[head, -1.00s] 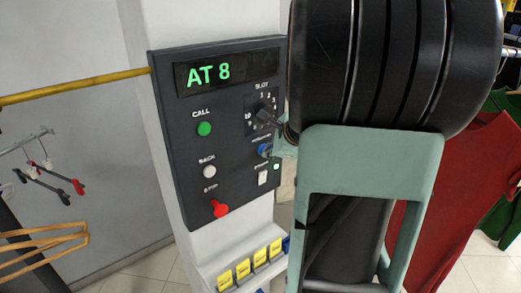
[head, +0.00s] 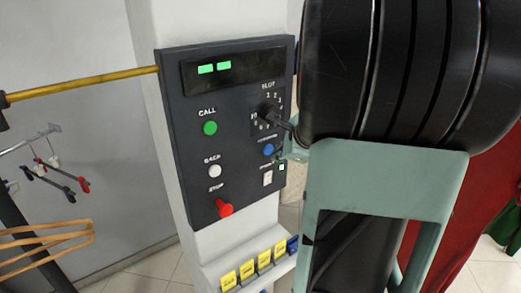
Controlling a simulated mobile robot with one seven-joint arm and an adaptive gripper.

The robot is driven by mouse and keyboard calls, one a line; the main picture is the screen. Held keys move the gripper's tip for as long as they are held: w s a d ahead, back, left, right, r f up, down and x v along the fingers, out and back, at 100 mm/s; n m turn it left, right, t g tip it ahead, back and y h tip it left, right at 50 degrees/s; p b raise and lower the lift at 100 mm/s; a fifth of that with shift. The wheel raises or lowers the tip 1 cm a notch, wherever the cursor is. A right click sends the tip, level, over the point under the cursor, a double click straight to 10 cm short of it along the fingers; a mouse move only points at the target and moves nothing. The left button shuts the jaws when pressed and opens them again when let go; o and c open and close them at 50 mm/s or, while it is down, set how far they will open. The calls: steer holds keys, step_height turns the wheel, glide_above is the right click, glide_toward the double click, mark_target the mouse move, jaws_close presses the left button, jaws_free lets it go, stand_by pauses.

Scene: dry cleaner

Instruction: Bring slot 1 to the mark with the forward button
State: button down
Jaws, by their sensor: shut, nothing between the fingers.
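The dark control panel (head: 185,130) is on a white column. Its display (head: 235,67) shows two green blocks and no readable slot number. The blue button (head: 268,149), with a blurred label above it, sits on the panel's right side below the slot dial (head: 268,110). My gripper (head: 284,122) is shut and empty at the panel's right edge, by the dial and the blue button. My arm hides most of it, and I cannot tell whether it touches anything.
The panel also has a green call button (head: 210,128), a white back button (head: 214,172), a red stop button (head: 224,208) and a white switch (head: 268,178). Yellow tags (head: 246,269) stand below. A yellow rail (head: 80,86) and hangers (head: 45,240) are at left.

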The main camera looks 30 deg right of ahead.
steer(key=shift+s, duration=0.1)
steer(key=s, duration=0.2)
steer(key=s+b, duration=0.1)
steer(key=s, duration=0.1)
steer(key=shift+s+d, duration=0.2)
steer(key=shift+s, duration=0.2)
stand_by(0.4)
